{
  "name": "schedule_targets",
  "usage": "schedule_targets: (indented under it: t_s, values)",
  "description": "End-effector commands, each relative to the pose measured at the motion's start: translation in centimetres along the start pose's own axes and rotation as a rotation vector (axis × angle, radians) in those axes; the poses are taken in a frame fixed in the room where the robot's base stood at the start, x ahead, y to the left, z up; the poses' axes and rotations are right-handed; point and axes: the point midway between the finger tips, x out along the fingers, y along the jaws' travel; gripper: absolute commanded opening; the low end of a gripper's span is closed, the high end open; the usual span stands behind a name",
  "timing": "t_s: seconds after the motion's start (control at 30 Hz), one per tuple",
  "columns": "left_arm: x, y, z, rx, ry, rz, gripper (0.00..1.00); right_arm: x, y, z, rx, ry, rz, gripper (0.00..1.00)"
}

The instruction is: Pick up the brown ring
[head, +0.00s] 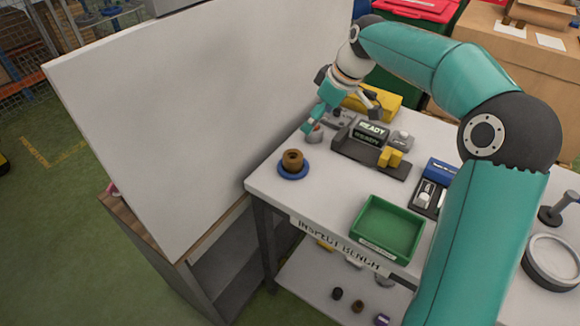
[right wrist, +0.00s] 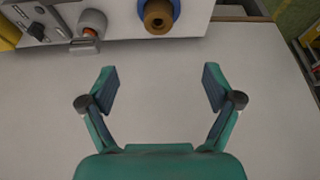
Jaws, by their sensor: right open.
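The brown ring (head: 292,157) sits on a blue round base (head: 291,174) near the left corner of the white inspect bench (head: 335,205). In the right wrist view the brown ring (right wrist: 158,16) and its blue base (right wrist: 144,5) are at the top edge, partly cut off, beyond the fingertips. My right gripper (head: 342,112) is behind and to the right of the ring in the head view, apart from it. The same right gripper (right wrist: 160,84) is open and empty in the wrist view. My left gripper is in neither view.
A large white panel (head: 190,110) stands close left of the bench. A READY display (head: 371,132), a yellow block (head: 391,157) and a green tray (head: 388,229) stand right of the ring. A grey device with an orange-collared knob (right wrist: 92,24) is left of it.

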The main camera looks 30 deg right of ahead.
Motion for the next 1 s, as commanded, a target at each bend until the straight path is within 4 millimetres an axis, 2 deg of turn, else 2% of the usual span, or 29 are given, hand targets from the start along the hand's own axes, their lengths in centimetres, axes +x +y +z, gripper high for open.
schedule_targets:
  t_s: [0.07,0.17,0.37,0.73,0.83,1.0]
  values:
    - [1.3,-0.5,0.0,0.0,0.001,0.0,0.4,1.3,0.0,0.5,0.001,-0.001,-0.001,0.9]
    - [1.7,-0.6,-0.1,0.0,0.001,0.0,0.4,1.9,0.0,0.7,0.001,-0.001,-0.001,0.9]
    - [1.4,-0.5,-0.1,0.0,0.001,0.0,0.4,4.0,-0.1,0.7,0.0,-0.005,-0.005,0.9]
    - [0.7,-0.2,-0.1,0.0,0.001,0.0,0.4,11.5,-0.1,0.6,0.0,-0.004,-0.004,0.9]
    - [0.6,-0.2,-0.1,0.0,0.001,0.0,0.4,12.7,-0.1,0.6,0.0,-0.003,-0.003,0.9]
    - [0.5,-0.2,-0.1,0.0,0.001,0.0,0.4,13.5,-0.1,0.5,-0.001,-0.002,-0.002,0.9]
